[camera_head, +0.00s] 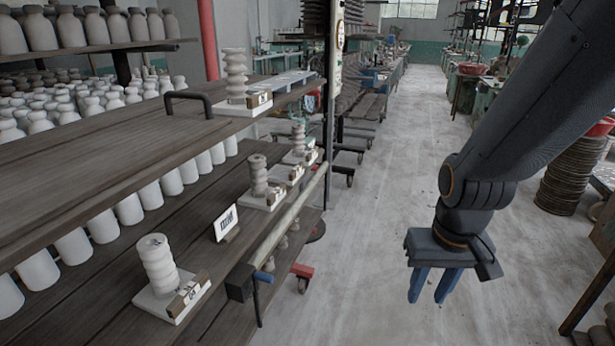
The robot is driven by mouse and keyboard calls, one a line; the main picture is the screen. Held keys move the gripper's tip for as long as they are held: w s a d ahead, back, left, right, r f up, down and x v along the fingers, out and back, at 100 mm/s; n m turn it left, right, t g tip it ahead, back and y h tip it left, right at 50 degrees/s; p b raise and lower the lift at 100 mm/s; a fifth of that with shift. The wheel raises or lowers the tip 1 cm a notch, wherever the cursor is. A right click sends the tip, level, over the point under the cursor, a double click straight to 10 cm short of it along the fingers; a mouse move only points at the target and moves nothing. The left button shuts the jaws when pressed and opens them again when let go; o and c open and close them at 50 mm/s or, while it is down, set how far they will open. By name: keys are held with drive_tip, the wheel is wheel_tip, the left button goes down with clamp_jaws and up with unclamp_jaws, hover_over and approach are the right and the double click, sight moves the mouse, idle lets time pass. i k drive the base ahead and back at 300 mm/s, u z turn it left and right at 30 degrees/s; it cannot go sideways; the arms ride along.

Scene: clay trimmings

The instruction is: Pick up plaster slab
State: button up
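Several flat white slabs stand on the shelves at the left, each with a ribbed, pale stacked form on it and a small block with a label at its front. The nearest plaster slab (176,303) is on the lower shelf. Another plaster slab (259,202) sits farther back on that shelf, with more behind it. One plaster slab (240,109) is at the end of the upper shelf. I cannot tell which one is meant. My gripper (428,298) points down over the aisle, right of the shelves. Its blue fingers are apart, with nothing between them.
A small white sign (226,222) stands on the lower shelf (100,297). A black handle (188,98) rises from the upper shelf (95,165). Pale jars (73,247) crowd the left. The aisle floor (350,280) is open. Stacked round discs (563,185) stand at the right.

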sight(279, 174)
drive_tip(key=z, duration=0.35)
drive_tip(key=k, duration=0.45)
drive_tip(key=z, duration=0.6)
drive_tip(key=i, duration=1.55)
drive_tip(key=u, duration=0.65)
drive_tip(key=i, duration=0.9)
drive_tip(key=u, duration=1.55)
drive_tip(key=i, duration=0.6)
drive_tip(key=u, duration=0.6)
